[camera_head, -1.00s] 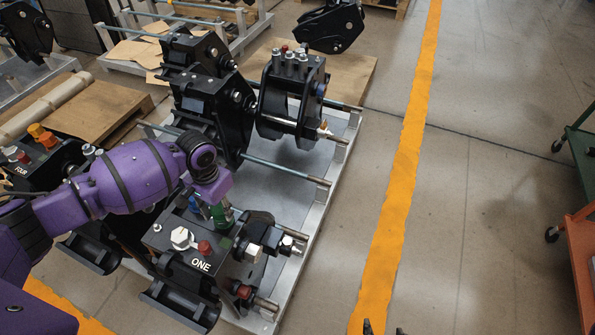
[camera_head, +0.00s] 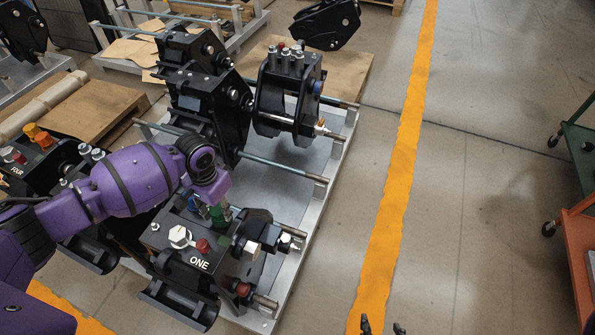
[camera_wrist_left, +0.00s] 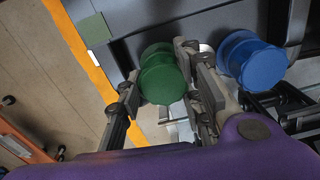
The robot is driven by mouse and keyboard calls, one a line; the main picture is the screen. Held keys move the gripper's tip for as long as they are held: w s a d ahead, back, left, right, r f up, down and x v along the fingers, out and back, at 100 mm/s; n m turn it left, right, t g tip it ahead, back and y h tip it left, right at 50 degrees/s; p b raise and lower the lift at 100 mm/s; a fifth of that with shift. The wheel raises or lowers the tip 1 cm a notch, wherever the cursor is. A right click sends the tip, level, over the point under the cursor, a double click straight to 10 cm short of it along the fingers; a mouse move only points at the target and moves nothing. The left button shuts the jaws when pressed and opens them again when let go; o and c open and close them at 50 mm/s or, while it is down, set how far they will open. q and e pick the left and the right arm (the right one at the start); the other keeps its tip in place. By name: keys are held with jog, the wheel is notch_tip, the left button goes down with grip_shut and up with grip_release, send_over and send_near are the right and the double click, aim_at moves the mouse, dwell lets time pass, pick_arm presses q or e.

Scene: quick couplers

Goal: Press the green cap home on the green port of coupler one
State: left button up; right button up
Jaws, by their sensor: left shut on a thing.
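Coupler one (camera_head: 226,272) is the black block marked ONE, low in the head view. My left gripper (camera_head: 218,206) is over its top face, shut on the green cap (camera_head: 222,215). In the left wrist view the green cap (camera_wrist_left: 162,82) sits between the two grey fingers (camera_wrist_left: 163,92). The green port is hidden beneath the cap, and I cannot tell how far down the cap sits. A blue cap (camera_wrist_left: 252,62) stands beside the right finger. Two dark fingertips of my right gripper (camera_head: 382,328) show apart at the bottom edge, with nothing seen between them.
A red cap (camera_head: 202,246) and a white hex fitting (camera_head: 179,237) stand on coupler one near the green cap. More black couplers (camera_head: 289,90) stand behind on the metal pallet (camera_head: 318,215).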

aim_at(218, 209)
pick_arm(q)
jog(key=shift+s+f, duration=0.1)
jog(key=shift+f, duration=0.15)
jog(key=o, duration=1.1)
jog(key=shift+c, duration=0.2)
jog(key=shift+r, duration=0.35)
notch_tip(218, 209, up, 11)
jog(key=shift+r, duration=0.15)
